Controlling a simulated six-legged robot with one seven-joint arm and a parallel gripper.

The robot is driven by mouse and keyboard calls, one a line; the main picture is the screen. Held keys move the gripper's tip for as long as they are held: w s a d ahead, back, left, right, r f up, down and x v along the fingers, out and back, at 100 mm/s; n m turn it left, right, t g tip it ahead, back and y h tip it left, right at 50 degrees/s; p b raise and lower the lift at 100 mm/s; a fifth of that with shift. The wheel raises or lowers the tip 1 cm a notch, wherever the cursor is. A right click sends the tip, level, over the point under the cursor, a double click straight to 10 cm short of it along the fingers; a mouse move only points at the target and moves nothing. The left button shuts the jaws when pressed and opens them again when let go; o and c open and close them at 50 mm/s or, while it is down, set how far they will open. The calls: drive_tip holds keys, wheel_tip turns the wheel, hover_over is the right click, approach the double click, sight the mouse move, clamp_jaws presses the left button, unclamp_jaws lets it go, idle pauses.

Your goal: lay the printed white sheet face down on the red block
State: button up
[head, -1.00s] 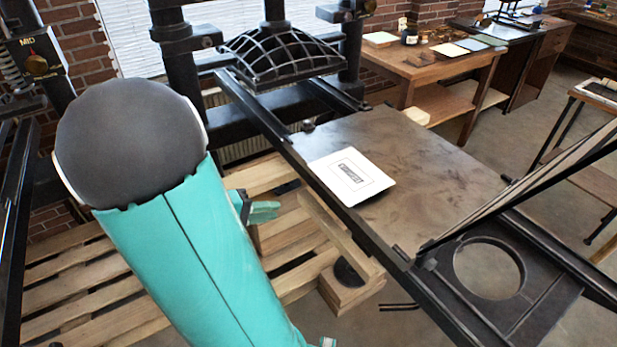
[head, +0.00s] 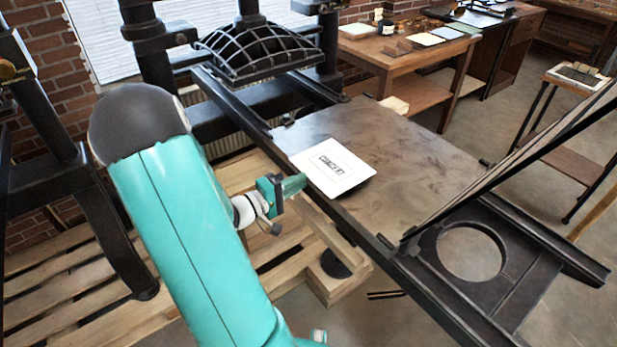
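The white sheet (head: 351,181) lies print side up on the left edge of the flat brown press bed (head: 420,165). A small dark framed print shows at its middle. A dark edge shows beneath its right side. My teal gripper (head: 297,184) is just left of the sheet, its fingers pointing right, close to the sheet's near left edge. I cannot tell whether the fingers touch the sheet or are apart, as they show small and edge-on. No red block is visible in this view.
A black rail (head: 322,181) runs along the bed's left side. A black domed press head (head: 262,52) hangs beyond the bed. A hinged frame (head: 500,165) leans up at the right, by a black plate with a round hole (head: 508,272). Wooden pallets (head: 75,270) lie below.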

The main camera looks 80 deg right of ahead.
sight(306, 170)
drive_tip(key=shift+x, duration=1.65)
drive_tip(key=shift+c, duration=0.4)
clamp_jaws()
drive_tip(key=shift+r, duration=1.55)
drive_tip(key=shift+w, duration=0.1)
drive_tip(key=w+a+r, duration=0.3)
drive_tip(key=w+a, duration=0.1)
drive_tip(key=a, duration=0.1)
drive_tip(key=shift+w, duration=0.25)
drive_tip(key=shift+a, duration=0.1)
